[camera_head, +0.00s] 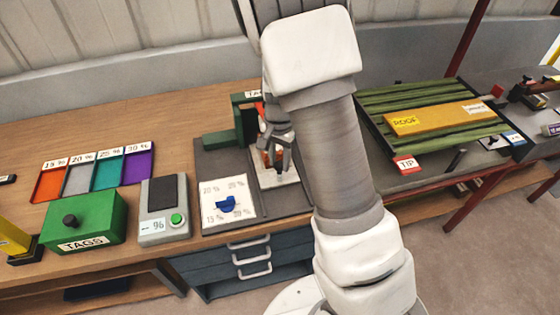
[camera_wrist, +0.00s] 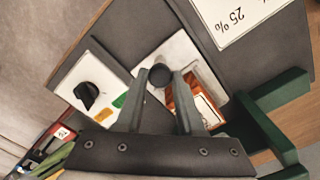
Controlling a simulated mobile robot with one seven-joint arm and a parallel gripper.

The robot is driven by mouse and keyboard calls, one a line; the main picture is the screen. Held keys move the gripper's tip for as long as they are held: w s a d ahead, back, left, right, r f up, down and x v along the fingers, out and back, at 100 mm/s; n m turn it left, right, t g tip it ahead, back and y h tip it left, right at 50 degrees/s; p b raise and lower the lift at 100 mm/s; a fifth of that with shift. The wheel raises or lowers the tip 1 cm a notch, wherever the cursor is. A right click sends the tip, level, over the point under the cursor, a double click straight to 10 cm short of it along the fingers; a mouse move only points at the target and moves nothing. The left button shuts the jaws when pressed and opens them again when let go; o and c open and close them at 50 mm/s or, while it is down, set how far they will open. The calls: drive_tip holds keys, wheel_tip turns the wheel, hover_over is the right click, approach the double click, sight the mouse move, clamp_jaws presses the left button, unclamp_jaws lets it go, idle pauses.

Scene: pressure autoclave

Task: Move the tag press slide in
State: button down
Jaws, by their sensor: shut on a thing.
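The tag press (camera_head: 240,122) is a dark green frame on a grey base at the back of the bench. In the wrist view its green frame (camera_wrist: 275,112) is at the right. The slide is a white plate (camera_wrist: 182,50) with a dark round knob (camera_wrist: 160,75) and an orange piece (camera_wrist: 205,103) on it. In the head view the slide (camera_head: 282,181) is partly hidden by my arm. My gripper (camera_head: 275,143) is over the slide, and in the wrist view my fingers (camera_wrist: 161,84) are closed around the knob. The contact itself is partly hidden.
A white dial panel (camera_head: 212,187) with a blue pointer (camera_head: 228,204) stands in front of the press. A grey box with a green button (camera_head: 176,219), a green TAGS box (camera_head: 90,225) and several coloured trays (camera_head: 107,174) are to the left. A ROOF model (camera_head: 436,117) is at right.

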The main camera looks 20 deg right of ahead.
drive_tip(key=shift+w+r, duration=0.1)
drive_tip(key=shift+w, duration=0.25)
drive_tip(key=c, duration=0.6)
unclamp_jaws()
drive_tip(key=shift+o, duration=0.3)
drive_tip(key=shift+s, duration=0.1)
wheel_tip(320, 180, up, 17)
drive_tip(key=p, duration=0.1)
drive_tip(key=shift+r, duration=0.15)
